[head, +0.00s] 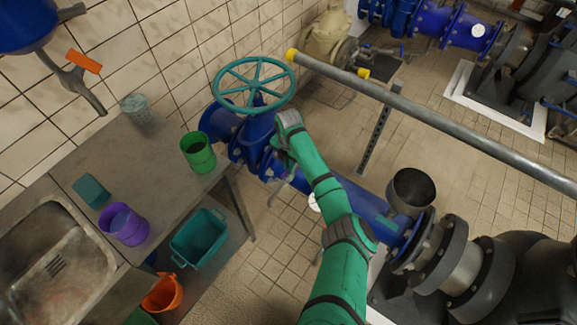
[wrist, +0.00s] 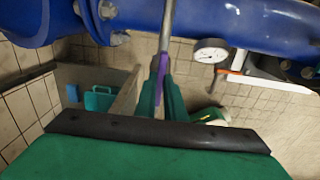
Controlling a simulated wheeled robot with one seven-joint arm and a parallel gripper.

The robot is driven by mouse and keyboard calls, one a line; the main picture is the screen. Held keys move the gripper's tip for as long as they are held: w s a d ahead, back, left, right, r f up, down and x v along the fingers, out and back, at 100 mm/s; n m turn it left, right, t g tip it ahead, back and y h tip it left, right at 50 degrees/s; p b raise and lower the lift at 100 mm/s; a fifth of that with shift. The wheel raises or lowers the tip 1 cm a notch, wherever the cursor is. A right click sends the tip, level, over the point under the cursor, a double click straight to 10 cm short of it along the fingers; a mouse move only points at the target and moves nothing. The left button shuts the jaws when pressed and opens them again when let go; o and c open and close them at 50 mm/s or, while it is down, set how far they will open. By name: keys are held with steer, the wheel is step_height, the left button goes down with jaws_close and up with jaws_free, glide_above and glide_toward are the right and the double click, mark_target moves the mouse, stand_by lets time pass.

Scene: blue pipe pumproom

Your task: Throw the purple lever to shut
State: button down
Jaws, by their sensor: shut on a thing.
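The purple lever (wrist: 161,74) shows in the wrist view as a narrow purple strip between my fingers, below a grey rod that runs up past the blue pipe (wrist: 215,18). My gripper (wrist: 165,90) is shut on the lever, with a green finger on each side. Much of the lever is hidden by the fingers. In the head view my gripper (head: 278,165) is beside the blue valve body, below the teal handwheel (head: 254,86). I cannot make out the lever there.
A bench (head: 92,160) at left carries a green cup (head: 198,152), a purple cup (head: 123,225) and a sink. A grey rail (head: 430,118) crosses the right side. A gauge (wrist: 210,50) hangs near the pipe. Tiled floor (head: 272,250) is open below the valve.

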steer(key=shift+m, duration=0.3)
steer(key=m, duration=1)
steer(key=shift+m, duration=0.4)
steer(key=m, duration=0.3)
steer(key=shift+d+r+m, duration=0.1)
steer(key=shift+m, duration=1.7)
steer(key=shift+w, duration=0.1)
steer(key=c, duration=1.8)
jaws_free()
steer(key=shift+c, duration=0.2)
